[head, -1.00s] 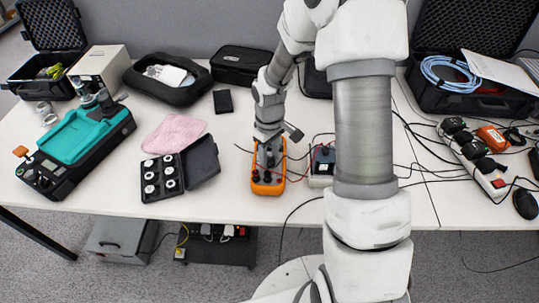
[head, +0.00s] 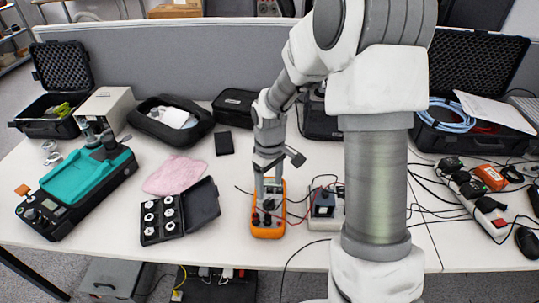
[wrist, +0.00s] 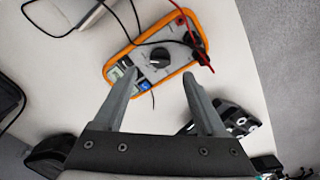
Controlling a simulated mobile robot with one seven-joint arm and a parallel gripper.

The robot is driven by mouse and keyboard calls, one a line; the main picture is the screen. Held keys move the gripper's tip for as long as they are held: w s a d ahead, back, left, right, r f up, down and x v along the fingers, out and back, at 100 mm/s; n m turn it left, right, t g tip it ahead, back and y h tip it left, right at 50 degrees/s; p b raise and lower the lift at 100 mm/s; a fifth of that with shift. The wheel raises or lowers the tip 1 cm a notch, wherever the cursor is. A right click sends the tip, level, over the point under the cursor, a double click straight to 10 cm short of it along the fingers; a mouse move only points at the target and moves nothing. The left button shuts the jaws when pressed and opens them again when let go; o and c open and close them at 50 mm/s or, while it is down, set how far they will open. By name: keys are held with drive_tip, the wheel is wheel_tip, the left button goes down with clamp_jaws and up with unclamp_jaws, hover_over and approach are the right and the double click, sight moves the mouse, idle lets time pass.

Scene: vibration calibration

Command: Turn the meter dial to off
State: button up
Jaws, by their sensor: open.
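The orange-edged meter (head: 268,231) lies on the table in front of my arm. In the wrist view the meter (wrist: 133,52) shows its grey face, a small display, a blue button and a round black dial (wrist: 160,57) with a light pointer mark. Black and red leads plug into its far end. My gripper (wrist: 162,80) is open and empty; its two fingers point toward the meter, with the dial between and beyond the fingertips. In the head view my gripper (head: 269,188) hangs over the meter and hides the dial. I cannot tell the exact gap to the dial.
A small box with wires (head: 325,206) stands close on the right. Loose cables cross the table around the meter.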

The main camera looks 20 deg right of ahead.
sight(270, 201)
wheel_tip(270, 201, up, 11)
drive_tip(key=p, duration=0.1)
drive_tip(key=shift+p, duration=0.3)
